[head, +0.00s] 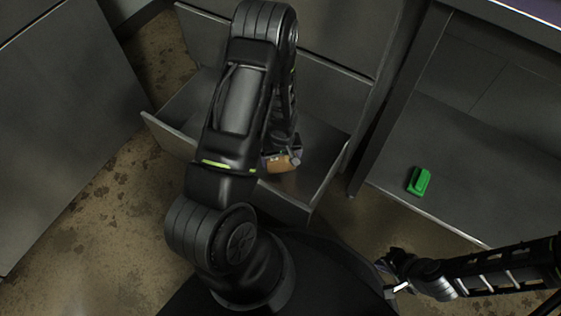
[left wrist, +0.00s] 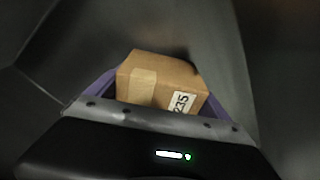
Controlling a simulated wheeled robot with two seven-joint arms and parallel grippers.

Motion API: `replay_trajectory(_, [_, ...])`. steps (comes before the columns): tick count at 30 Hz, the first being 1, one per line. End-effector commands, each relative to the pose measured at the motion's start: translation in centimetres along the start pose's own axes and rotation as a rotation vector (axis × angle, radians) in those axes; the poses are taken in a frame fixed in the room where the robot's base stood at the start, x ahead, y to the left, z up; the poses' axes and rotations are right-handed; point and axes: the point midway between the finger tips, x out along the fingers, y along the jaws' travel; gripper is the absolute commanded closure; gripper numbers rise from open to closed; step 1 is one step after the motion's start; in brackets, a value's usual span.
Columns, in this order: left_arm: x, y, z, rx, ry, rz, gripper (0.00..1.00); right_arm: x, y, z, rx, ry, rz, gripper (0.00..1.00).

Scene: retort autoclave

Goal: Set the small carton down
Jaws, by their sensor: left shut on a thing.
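The small carton (head: 279,165) is a brown cardboard box, mostly hidden by my left arm in the head view. In the left wrist view the small carton (left wrist: 165,78) shows a tape strip and a white label reading 235. My left gripper (head: 284,157) is shut on it, with purple-grey finger parts at both sides in the wrist view. The carton is over or inside an open grey drawer (head: 283,206); I cannot tell whether it touches the drawer floor. My right gripper (head: 391,275) is at the lower right, its fingers apart and empty.
A green object (head: 419,181) lies on a grey shelf surface (head: 465,190) at the right. A grey panel (head: 60,120) stands at the left. The drawer's right part looks bare. The floor (head: 110,205) is stained.

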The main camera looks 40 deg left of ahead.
Motion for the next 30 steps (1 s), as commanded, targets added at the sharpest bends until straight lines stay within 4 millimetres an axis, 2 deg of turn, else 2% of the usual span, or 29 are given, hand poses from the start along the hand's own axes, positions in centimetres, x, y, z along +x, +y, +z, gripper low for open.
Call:
replay_trajectory(1, [1.1,0.0,0.1,0.001,0.0,0.0,0.64,0.9,0.3,0.0,0.0,0.002,0.0,1.0])
replay_trajectory(2, [1.2,0.0,0.1,0.001,0.0,0.0,0.64,1.0,0.3,0.0,0.0,0.003,0.0,1.0])
replay_trajectory(14, [1.4,0.0,0.1,-0.001,0.001,0.001,0.64,1.2,0.4,-0.1,0.0,0.006,0.0,1.0])
replay_trajectory(15, [1.3,0.0,0.1,0.0,0.0,0.0,0.07,1.1,0.3,-0.1,0.0,0.006,0.0,1.0])
replay_trajectory(18, [1.2,0.0,0.1,0.0,0.0,0.0,0.0,1.1,0.3,-0.1,0.0,0.006,0.0,1.0])
replay_trajectory(26, [1.1,0.0,0.1,0.0,0.0,0.0,0.0,0.9,0.3,-0.1,0.0,0.005,0.0,1.0])
replay_trajectory(30, [0.2,0.0,0.1,-0.001,0.001,0.001,0.0,0.2,0.0,-0.1,0.0,0.003,0.0,1.0])
